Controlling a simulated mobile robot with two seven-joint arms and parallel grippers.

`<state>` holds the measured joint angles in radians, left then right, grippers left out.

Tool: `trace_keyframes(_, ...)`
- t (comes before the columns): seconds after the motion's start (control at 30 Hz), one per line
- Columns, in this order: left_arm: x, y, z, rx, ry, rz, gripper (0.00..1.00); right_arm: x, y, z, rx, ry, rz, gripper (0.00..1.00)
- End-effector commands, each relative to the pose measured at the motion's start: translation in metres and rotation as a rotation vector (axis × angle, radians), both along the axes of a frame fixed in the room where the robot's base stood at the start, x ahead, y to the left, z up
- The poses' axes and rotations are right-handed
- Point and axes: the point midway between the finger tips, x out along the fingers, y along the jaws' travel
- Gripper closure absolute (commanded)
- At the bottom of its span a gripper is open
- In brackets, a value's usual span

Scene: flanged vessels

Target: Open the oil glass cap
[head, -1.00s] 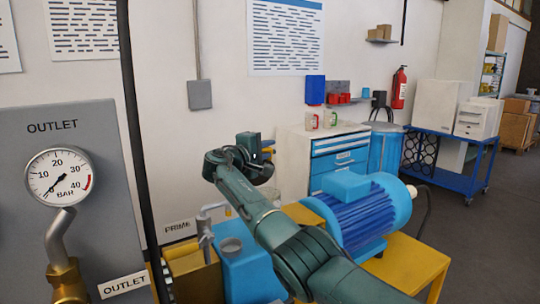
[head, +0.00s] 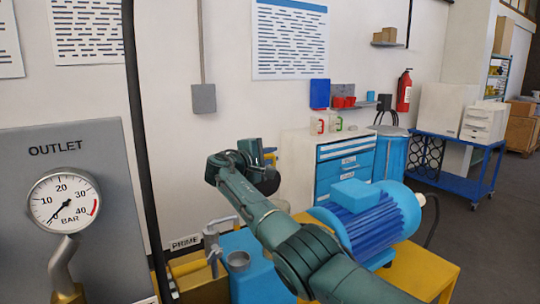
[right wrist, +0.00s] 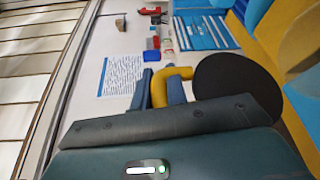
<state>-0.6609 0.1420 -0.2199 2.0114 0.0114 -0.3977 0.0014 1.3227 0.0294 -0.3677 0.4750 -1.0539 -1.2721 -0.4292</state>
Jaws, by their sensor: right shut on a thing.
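In the right wrist view my right gripper (right wrist: 159,78) is shut on a bent yellow piece (right wrist: 181,73), which sits between its two blue-grey fingers. A large dark round disc (right wrist: 238,88) lies right beside it; I cannot tell whether the two are joined. In the head view my right gripper (head: 257,150) is at the far end of the green arm, with a bit of yellow (head: 269,157) beside it. I cannot make out the oil glass or tell for certain which part is its cap. My left gripper is out of view.
A blue motor (head: 375,222) on a yellow base (head: 425,268) stands right of my arm. A blue tank (head: 240,262) is below it. A gauge panel (head: 95,150) fills the left. A drawer cabinet (head: 345,165) and blue cart (head: 450,182) stand behind. Floor is clear at right.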

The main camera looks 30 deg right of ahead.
Motion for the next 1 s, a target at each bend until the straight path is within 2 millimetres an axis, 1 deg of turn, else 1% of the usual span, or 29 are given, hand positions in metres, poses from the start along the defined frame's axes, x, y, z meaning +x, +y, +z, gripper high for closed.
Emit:
trace_keyframes(0.03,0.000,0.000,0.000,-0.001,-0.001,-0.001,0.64,0.000,0.001,-0.009,0.006,0.015,0.000,1.00)
trace_keyframes(0.07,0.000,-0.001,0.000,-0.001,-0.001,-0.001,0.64,0.000,0.001,-0.009,0.007,0.016,0.000,1.00)
trace_keyframes(0.1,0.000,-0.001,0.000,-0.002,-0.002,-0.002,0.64,0.000,0.001,-0.009,0.007,0.016,0.000,0.85)
trace_keyframes(0.37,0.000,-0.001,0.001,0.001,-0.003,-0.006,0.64,0.000,0.001,-0.009,0.007,0.013,0.000,0.64)
trace_keyframes(0.63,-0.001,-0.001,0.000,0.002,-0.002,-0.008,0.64,-0.001,0.002,-0.010,0.009,0.014,0.000,0.64)
trace_keyframes(0.77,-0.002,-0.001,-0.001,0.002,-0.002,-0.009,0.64,-0.003,0.008,-0.010,0.008,0.014,0.001,0.64)
trace_keyframes(0.93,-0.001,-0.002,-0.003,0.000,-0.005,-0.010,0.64,-0.012,0.027,-0.008,0.009,0.009,0.005,0.64)
trace_keyframes(1.0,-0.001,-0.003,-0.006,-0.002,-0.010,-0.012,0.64,-0.019,0.042,-0.007,0.008,0.007,0.006,0.64)
